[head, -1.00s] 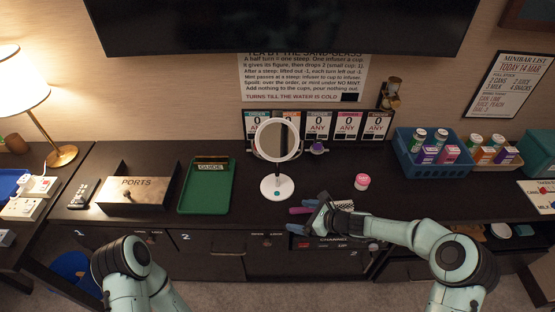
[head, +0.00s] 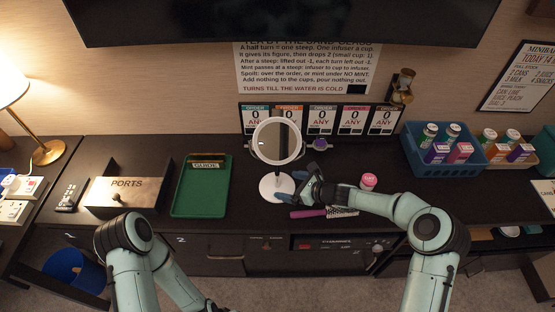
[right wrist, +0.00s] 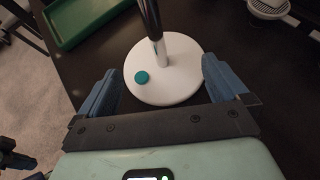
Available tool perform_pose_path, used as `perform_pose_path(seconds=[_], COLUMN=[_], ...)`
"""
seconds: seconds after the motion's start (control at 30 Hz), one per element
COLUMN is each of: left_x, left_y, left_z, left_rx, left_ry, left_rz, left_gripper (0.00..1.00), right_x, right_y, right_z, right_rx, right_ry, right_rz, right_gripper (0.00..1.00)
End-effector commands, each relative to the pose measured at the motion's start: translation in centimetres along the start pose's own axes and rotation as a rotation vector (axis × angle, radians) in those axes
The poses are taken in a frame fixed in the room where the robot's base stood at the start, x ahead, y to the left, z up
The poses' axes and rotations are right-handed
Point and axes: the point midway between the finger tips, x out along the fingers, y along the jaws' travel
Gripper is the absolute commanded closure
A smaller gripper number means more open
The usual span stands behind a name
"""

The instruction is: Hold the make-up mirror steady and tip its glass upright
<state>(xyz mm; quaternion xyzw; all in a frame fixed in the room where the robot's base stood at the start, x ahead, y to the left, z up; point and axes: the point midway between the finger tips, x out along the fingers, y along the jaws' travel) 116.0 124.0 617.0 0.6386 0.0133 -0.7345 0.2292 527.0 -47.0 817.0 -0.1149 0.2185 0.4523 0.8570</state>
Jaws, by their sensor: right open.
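The make-up mirror has a round glass (head: 277,141) in a white ring, on a thin stem above a round white base (head: 267,186). The glass faces my head camera; its exact tilt is hard to judge. My right gripper (head: 295,183) is open at the right front of the base.
A green tray (head: 188,206) and the PORTS box (head: 125,190) stand left of the mirror. A pink-handled thing (head: 310,213) lies in front of my right gripper, a pink jar (head: 368,181) to its right. A blue basket (head: 410,150) stands further right. Order cards line the back.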

Motion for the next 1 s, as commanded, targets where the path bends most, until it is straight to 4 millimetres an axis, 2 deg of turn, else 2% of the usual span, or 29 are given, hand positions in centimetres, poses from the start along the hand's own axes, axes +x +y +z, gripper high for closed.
perform_pose_path(seconds=[0.1,0.33,0.5,0.8,0.87,1.0], left_x=[-0.3,-0.6,-0.7,-0.7,-0.7,-0.7], left_y=[0.2,0.3,0.4,0.4,0.4,0.4], left_z=[-0.2,-0.3,-0.3,-0.3,-0.3,-0.3], left_rx=[0.001,0.002,0.002,0.002,0.002,0.002], left_ry=[0.003,0.005,0.006,0.006,0.006,0.005], left_rz=[0.001,0.002,0.002,0.002,0.002,0.002], left_gripper=[1.0,1.0,1.0,1.0,1.0,1.0], right_x=[1.9,4.4,5.2,5.3,5.3,5.3], right_y=[0.1,0.0,0.0,0.0,0.0,0.0], right_z=[0.1,0.1,0.1,0.0,0.0,0.0], right_rx=[-0.001,-0.001,-0.001,-0.001,-0.001,-0.001], right_ry=[0.0,0.0,0.001,0.001,0.001,0.001], right_rz=[0.001,0.0,0.0,-0.001,-0.001,-0.001], right_gripper=[0.0,0.0,0.0,0.0,0.16,0.62])
